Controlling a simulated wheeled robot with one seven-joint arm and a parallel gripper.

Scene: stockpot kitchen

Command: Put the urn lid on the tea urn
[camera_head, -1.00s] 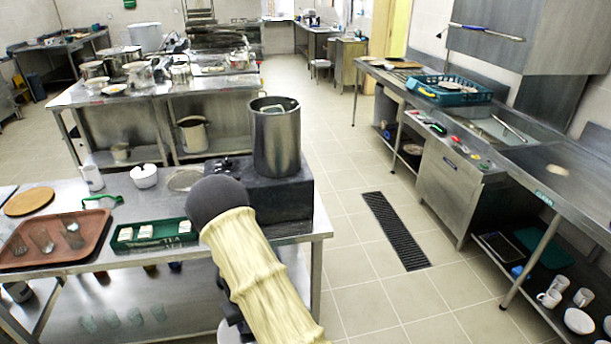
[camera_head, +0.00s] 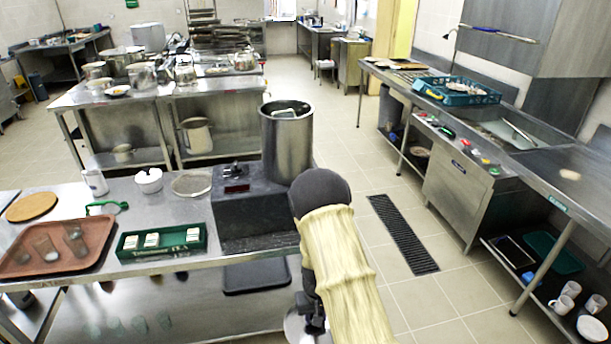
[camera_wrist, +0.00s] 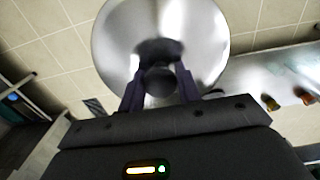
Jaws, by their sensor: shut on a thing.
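The tea urn (camera_head: 287,148) is a tall steel cylinder with an open top, standing upright at the right end of the near table by a black box-shaped base (camera_head: 250,212). Something pale shows inside its mouth. My gripper (camera_wrist: 160,84) is shut on the dark knob of the urn lid (camera_wrist: 118,38), a shiny round steel disc, in the wrist view. In the head view the lid (camera_head: 296,328) shows only partly at the bottom, below the tabletop's height in the picture, in front of the table and apart from the urn. My arm hides part of it.
A green box of tea packets (camera_head: 160,242), a brown tray with glasses (camera_head: 50,262), a white pot (camera_head: 148,181) and a round sieve (camera_head: 191,183) occupy the near table. Open floor with a drain grate (camera_head: 403,233) lies right of it, before the sink counter.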

